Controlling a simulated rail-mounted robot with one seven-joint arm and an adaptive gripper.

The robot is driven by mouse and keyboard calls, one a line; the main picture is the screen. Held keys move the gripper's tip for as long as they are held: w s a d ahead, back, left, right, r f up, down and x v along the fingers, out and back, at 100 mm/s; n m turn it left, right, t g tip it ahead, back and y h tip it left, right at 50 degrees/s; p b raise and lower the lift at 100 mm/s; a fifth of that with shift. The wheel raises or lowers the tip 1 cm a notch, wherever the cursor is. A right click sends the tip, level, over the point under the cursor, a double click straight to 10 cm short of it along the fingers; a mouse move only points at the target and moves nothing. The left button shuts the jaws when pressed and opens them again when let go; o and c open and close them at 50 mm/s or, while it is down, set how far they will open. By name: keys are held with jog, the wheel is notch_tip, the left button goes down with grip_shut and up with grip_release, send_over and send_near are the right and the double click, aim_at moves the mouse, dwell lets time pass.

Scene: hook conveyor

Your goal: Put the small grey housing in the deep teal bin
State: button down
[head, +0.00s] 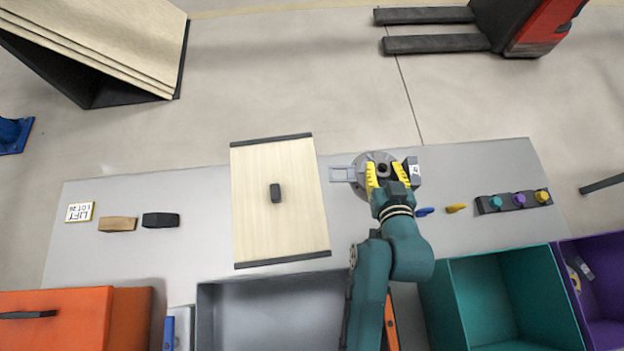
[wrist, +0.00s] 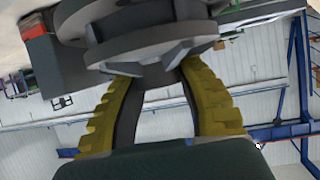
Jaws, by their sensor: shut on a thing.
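My gripper (head: 386,174), with yellow ribbed fingers, is shut on a grey round ribbed part, which I take for the small grey housing (head: 372,159). In the wrist view the housing (wrist: 150,40) sits between the fingertips (wrist: 163,80), its flange across the top. The fingers and wrist hide part of it in the head view. The deep teal bin (head: 461,292) stands open at the lower right, to the right of my arm. Its visible inside looks empty.
A grey bin (head: 205,310) and orange box (head: 55,320) stand left of my arm, a purple bin (head: 572,255) far right. A rack with knobs (head: 513,202) lies right. A labelled grey block (head: 412,171) shows beside the gripper.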

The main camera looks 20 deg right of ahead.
jog(key=shift+n+t+y, duration=0.3)
jog(key=shift+n+y, duration=0.3)
jog(key=w+f+b, duration=0.1)
jog(key=f+b, duration=0.1)
jog(key=f, duration=0.5)
jog(key=w+f+b, duration=0.2)
jog(key=f+b, duration=0.1)
jog(key=f, duration=0.5)
jog(key=w+f+b, duration=0.1)
jog(key=f+b, duration=0.1)
jog(key=f, duration=0.6)
jog(key=shift+w+d, duration=0.1)
jog(key=shift+w, duration=0.1)
jog(key=c, duration=1.1)
grip_release()
jog(key=shift+f+b, duration=0.3)
jog(key=shift+b, duration=0.1)
jog(key=o, duration=0.3)
jog(key=shift+o, duration=0.2)
